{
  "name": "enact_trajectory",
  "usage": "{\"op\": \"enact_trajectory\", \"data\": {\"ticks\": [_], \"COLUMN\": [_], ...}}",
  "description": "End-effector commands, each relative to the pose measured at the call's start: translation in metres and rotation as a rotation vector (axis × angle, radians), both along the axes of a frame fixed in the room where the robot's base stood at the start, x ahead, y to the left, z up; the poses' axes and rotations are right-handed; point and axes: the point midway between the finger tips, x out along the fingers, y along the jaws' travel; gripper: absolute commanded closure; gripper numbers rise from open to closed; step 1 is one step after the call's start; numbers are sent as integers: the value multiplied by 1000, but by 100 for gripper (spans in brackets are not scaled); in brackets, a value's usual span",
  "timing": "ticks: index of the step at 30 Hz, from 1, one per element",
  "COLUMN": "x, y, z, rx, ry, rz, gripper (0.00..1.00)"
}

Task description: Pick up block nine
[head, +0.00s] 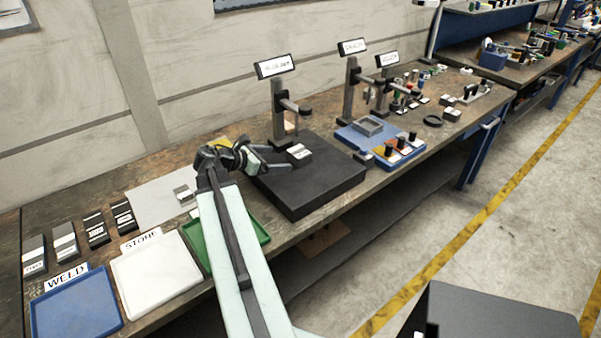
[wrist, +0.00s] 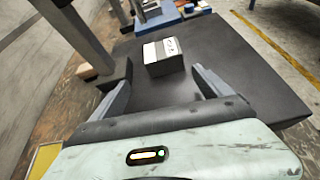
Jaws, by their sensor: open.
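A small grey and black block (head: 299,154) with a white label sits on the black slab (head: 318,196). It also shows in the wrist view (wrist: 163,58), lying ahead of and between my fingers; its lettering is too small to read surely. My gripper (head: 283,158) is open and low over the slab, just left of the block. In the wrist view, my gripper (wrist: 162,82) has one finger on each side with nothing between them, and the block stands just beyond the tips.
A post stand (head: 277,105) with a sign rises behind the slab. Several labelled blocks (head: 65,241) stand at the left, behind blue (head: 119,324), white (head: 160,272) and green trays. A blue tray (head: 354,141) with small parts lies right of the slab.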

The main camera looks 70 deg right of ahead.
Motion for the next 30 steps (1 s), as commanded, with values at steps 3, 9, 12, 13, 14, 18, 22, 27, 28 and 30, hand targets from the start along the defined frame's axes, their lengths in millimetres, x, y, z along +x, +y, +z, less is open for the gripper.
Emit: {"op": "enact_trajectory", "data": {"ticks": [3, 9, 12, 13, 14, 18, 22, 27, 28, 30], "x": [-20, -26, -33, -34, -35, -38, -48, -61, -62, -62], "y": [-14, -23, -33, -35, -35, -40, -56, -77, -77, -77], "z": [2, 0, -6, -6, -6, -7, -14, -23, -23, -21], "rx": [-1, 0, 0, 1, 1, 1, 0, 1, 1, 1], "ry": [80, 89, 88, 89, 88, 86, 85, 85, 85, 85], "rz": [2, 2, 1, 2, 3, 2, -1, 1, 2, 3], "gripper": [11, 11, 11, 11, 11, 11, 11, 11, 11, 11]}}
